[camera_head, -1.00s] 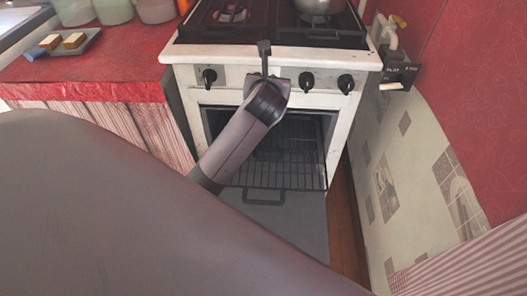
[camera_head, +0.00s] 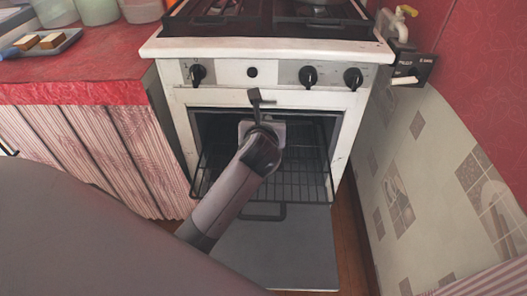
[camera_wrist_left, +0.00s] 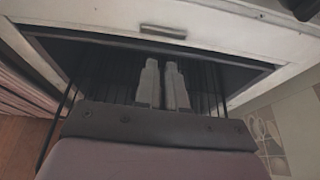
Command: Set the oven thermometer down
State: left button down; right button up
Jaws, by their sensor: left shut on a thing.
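My left gripper (camera_head: 257,115) is in front of the upper part of the open oven (camera_head: 318,130), below the knob panel. In the left wrist view its two pale fingers (camera_wrist_left: 164,78) stand close together and point into the oven opening. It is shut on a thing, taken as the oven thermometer. My right gripper is not in view.
The oven door (camera_head: 275,255) is folded down in front. A red counter (camera_head: 90,75) with a grey tray (camera_head: 70,40) and jars is at the left. A tiled wall and gas tap (camera_head: 400,28) are close at the right. The rack looks empty.

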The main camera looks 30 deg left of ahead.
pick_arm(q)
notch_tip(320, 180, down, 8)
jog(key=b, duration=0.3)
jog(key=shift+r, duration=0.2)
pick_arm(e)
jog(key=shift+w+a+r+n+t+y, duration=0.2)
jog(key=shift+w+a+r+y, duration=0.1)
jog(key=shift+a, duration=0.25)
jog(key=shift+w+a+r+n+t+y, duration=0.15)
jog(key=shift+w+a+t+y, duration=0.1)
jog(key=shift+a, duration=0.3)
pick_arm(q)
jog(key=c, duration=1.2)
grip_release()
jog(key=shift+f, duration=0.1)
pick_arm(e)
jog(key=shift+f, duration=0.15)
